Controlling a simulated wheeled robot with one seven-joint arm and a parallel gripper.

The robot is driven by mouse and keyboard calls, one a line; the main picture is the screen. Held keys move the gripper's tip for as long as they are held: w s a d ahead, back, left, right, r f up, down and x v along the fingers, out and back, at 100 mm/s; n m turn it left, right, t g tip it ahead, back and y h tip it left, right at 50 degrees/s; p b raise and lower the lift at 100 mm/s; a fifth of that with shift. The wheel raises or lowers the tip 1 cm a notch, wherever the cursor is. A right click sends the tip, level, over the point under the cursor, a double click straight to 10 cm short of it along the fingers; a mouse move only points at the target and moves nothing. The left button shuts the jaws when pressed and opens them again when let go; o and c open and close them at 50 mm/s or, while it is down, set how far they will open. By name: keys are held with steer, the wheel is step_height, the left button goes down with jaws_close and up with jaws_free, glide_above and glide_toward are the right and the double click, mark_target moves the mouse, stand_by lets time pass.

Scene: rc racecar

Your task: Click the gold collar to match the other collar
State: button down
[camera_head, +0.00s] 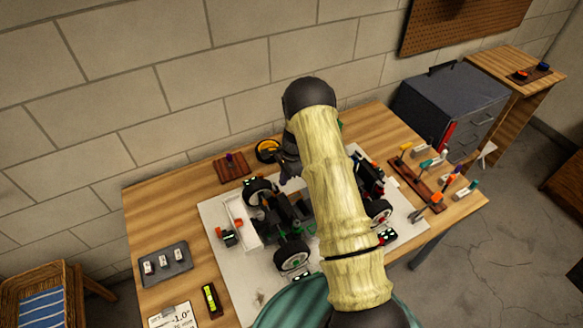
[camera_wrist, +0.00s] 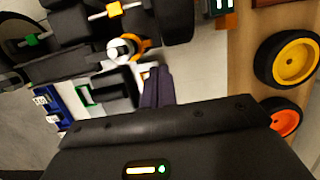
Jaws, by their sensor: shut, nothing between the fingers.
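The RC car (camera_head: 290,215) stands on a white mat, partly hidden behind my arm in the head view. In the wrist view, a gold-orange ring (camera_wrist: 139,46) sits beside a silver-white round cap (camera_wrist: 121,50) on the car; it looks like the gold collar.
A yellow-rimmed wheel (camera_wrist: 292,60) and an orange-rimmed wheel (camera_wrist: 284,122) lie on the table at right in the wrist view. In the head view, a grey tray (camera_head: 165,264), a level (camera_head: 211,300) and a tool rack (camera_head: 416,185) flank the mat.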

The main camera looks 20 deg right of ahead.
steer(key=shift+s+a, duration=0.25)
steer(key=shift+a, duration=0.55)
steer(key=shift+w+a+n+b, duration=0.2)
steer(key=shift+n+b, duration=0.3)
steer(key=shift+n, duration=0.5)
steer(key=shift+a+n+g+b, duration=0.3)
steer(key=shift+n+g+b, duration=0.15)
steer(key=shift+n, duration=0.25)
steer(key=n, duration=0.1)
steer(key=a+n+b, duration=0.1)
steer(key=n, duration=0.1)
steer(key=n+h+b, duration=0.1)
steer(key=shift+w+a+n+g, duration=0.1)
steer(key=shift+a+n+g, duration=0.15)
steer(key=shift+n+g, duration=0.1)
steer(key=shift+a, duration=0.15)
stand_by(0.6)
stand_by(0.6)
